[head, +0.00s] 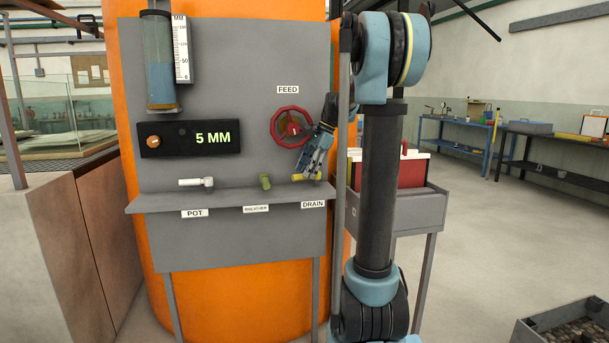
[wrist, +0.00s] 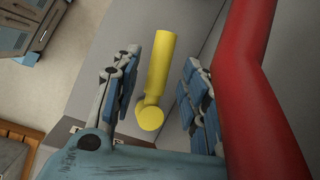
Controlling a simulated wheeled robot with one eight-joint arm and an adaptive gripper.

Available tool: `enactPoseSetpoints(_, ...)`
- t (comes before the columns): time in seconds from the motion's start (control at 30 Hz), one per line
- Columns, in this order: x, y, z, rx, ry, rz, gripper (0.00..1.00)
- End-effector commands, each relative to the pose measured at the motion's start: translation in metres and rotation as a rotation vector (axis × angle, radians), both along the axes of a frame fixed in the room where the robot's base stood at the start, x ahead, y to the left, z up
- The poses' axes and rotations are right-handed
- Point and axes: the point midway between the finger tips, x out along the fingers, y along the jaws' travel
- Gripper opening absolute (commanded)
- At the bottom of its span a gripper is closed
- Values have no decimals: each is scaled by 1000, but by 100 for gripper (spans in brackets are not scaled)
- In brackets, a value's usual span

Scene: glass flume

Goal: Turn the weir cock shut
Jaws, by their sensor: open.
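No label that I can read says weir. A yellow lever cock (head: 301,177) sits above the DRAIN label (head: 313,204) on the grey panel. My gripper (head: 312,166) is at this cock, below and right of the red FEED handwheel (head: 289,127). In the wrist view the yellow lever (wrist: 159,60) lies between the two open fingers of my gripper (wrist: 160,82), with gaps on both sides. The red wheel rim (wrist: 252,80) passes close beside the right finger.
The panel's display (head: 213,138) reads 5 MM. A sight tube (head: 159,60) with blue liquid and a MM scale hangs above it. A grey ledge (head: 230,199) runs below the cocks. A grey cart (head: 420,208) stands to the right, with open floor beyond.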

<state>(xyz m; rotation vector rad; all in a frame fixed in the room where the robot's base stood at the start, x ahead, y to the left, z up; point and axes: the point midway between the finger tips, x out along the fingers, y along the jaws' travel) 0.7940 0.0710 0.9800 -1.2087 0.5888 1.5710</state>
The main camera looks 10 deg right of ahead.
Motion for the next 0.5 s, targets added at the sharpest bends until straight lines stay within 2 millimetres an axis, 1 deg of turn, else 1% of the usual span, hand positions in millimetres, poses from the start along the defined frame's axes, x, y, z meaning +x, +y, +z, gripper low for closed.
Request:
enactPoseSetpoints(0.3,-1,-26,55,0,1,-3,40)
enactPoseSetpoints(0.5,-2,-38,81,0,1,-2,40)
